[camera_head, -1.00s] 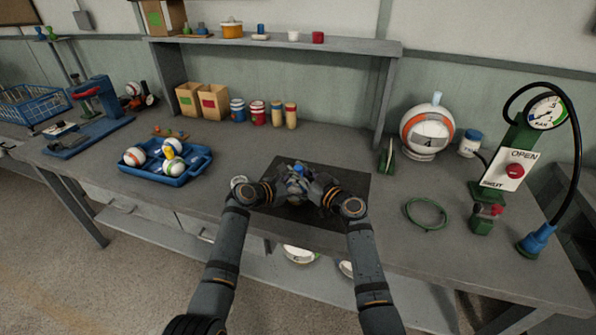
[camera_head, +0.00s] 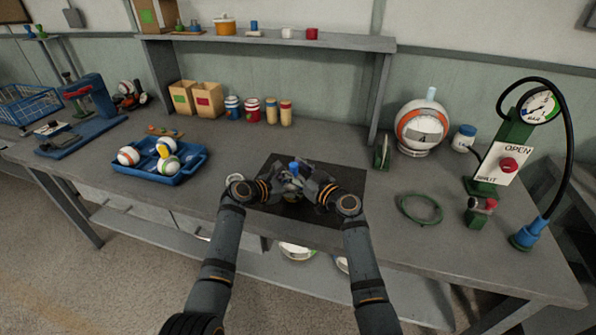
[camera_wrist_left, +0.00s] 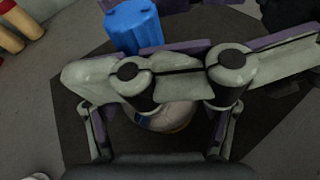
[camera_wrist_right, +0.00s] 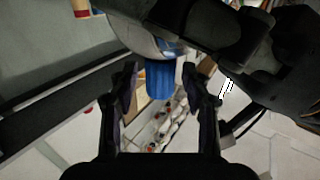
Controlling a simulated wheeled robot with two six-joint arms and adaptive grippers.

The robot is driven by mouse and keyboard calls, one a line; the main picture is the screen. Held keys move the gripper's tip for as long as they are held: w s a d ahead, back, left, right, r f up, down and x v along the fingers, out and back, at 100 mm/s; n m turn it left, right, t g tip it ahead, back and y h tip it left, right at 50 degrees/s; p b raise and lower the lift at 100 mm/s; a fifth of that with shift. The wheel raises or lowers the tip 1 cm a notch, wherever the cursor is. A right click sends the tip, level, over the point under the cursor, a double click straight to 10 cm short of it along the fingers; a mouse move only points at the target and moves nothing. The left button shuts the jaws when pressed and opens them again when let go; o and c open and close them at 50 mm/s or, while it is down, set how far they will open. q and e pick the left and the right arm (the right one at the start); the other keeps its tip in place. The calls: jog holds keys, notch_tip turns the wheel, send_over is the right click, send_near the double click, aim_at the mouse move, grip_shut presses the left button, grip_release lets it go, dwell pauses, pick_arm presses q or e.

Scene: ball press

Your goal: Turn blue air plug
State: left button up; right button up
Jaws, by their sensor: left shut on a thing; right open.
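The blue air plug (camera_head: 295,165) stands up above my grippers over the dark mat. It shows in the left wrist view (camera_wrist_left: 134,26) and, ribbed, in the right wrist view (camera_wrist_right: 160,79). A pale ball lies below the left fingers in the left wrist view (camera_wrist_left: 165,117); its curved side shows in the right wrist view (camera_wrist_right: 140,38). My left gripper (camera_head: 279,187) is shut on the ball, which the grippers mostly hide. My right gripper (camera_head: 319,184) is open, with one finger on each side of the plug; contact cannot be told.
The dark mat (camera_head: 345,205) lies under my grippers. A blue tray with balls (camera_head: 190,176) stands to the left. A green cord ring (camera_head: 421,221) and a pump stand with gauge (camera_head: 510,160) are to the right. A ball with a display (camera_head: 421,125) stands behind.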

jog(key=v, duration=1.1)
jog(key=shift+s+d, duration=0.3)
pick_arm(q)
jog(key=o, duration=1.3)
